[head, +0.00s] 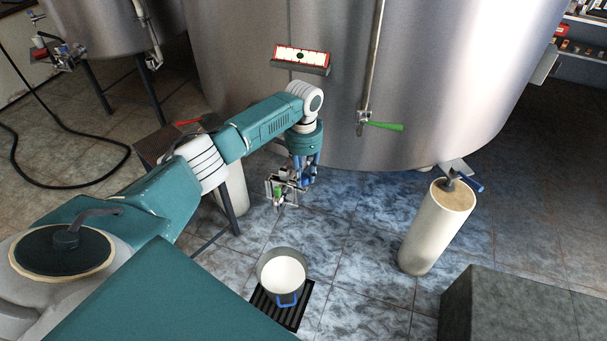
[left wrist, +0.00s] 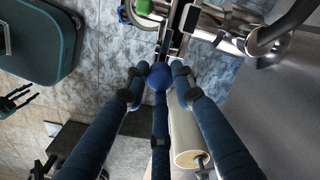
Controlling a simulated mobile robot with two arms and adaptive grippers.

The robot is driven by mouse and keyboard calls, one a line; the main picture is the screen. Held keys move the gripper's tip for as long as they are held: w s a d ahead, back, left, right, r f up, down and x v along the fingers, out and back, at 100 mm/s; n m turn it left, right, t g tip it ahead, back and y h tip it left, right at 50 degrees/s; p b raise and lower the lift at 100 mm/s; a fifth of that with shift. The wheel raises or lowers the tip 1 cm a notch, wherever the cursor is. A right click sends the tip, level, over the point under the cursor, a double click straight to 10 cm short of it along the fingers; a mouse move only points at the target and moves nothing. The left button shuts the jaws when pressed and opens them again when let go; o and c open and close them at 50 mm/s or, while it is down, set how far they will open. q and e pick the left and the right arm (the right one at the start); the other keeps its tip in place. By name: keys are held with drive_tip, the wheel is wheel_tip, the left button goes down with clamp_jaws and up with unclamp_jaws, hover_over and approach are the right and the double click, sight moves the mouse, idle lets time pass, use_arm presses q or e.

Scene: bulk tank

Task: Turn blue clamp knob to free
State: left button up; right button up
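The blue clamp knob (left wrist: 158,77) is a round blue ball in the middle of the left wrist view. My left gripper (left wrist: 160,74) has its blue fingers around it, with the tips close against its sides and the third finger below. In the head view my left gripper (head: 302,178) points down beside the metal valve and clamp assembly (head: 280,186), under the big tank. The knob cannot be made out there. My right gripper (left wrist: 16,100) shows small at the left edge of the left wrist view, its dark fingers spread and empty.
A green part (head: 278,191) sits on the assembly. A white-filled pot (head: 259,278) stands on a black floor grate (head: 297,318). A thick white tank leg (head: 425,235) is to the right. The steel tank (head: 340,130) is close behind the hand. Tiled floor is open around the pot.

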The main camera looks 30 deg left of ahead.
use_arm(q)
clamp_jaws()
